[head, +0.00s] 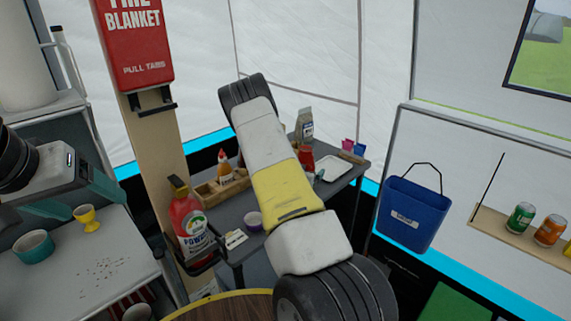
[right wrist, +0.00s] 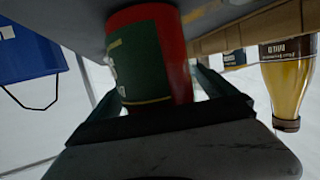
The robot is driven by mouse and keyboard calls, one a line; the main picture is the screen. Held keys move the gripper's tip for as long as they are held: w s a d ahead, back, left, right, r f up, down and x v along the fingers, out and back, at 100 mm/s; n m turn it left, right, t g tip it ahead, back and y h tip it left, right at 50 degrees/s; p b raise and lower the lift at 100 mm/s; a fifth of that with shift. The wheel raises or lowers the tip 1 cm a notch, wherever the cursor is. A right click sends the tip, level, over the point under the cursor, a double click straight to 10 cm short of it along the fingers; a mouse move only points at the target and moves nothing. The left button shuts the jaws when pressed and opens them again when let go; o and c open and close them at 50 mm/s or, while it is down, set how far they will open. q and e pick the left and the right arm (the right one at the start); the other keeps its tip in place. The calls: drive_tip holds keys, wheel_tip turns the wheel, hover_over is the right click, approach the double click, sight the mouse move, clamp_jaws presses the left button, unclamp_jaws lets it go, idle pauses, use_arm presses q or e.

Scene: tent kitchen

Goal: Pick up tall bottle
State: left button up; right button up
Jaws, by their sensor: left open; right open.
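In the right wrist view, which looks upside down, a red container with a dark green label (head: 306,157) (right wrist: 148,55) stands between the two teal fingers of my open right gripper (right wrist: 165,100). I cannot tell whether the fingers touch it. A bottle of amber liquid with a dark cap (right wrist: 287,85) is beside it. In the head view my right arm hides the right gripper. A large red bottle (head: 188,222) stands at the table's near left. A pale pack-like bottle (head: 304,125) is at the back. My left gripper (head: 95,178) is open and empty at the left. Which bottle is the tall one is unclear.
A blue bucket (head: 408,216) hangs at right. A teal bowl (head: 33,246) and yellow egg cup (head: 87,217) are left.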

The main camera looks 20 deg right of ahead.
sight(308, 162)
drive_tip(key=shift+c, duration=0.5)
drive_tip(key=c, duration=1.8)
drive_tip(key=shift+r, duration=0.15)
clamp_jaws()
drive_tip(key=shift+r, duration=0.1)
drive_tip(key=s+a+r, duration=0.2)
drive_tip(key=s, duration=0.5)
drive_tip(key=s+a+r, duration=0.2)
drive_tip(key=s, duration=0.6)
drive_tip(key=shift+a+r, duration=0.25)
drive_tip(key=shift+r, duration=0.05)
drive_tip(key=shift+s, duration=0.15)
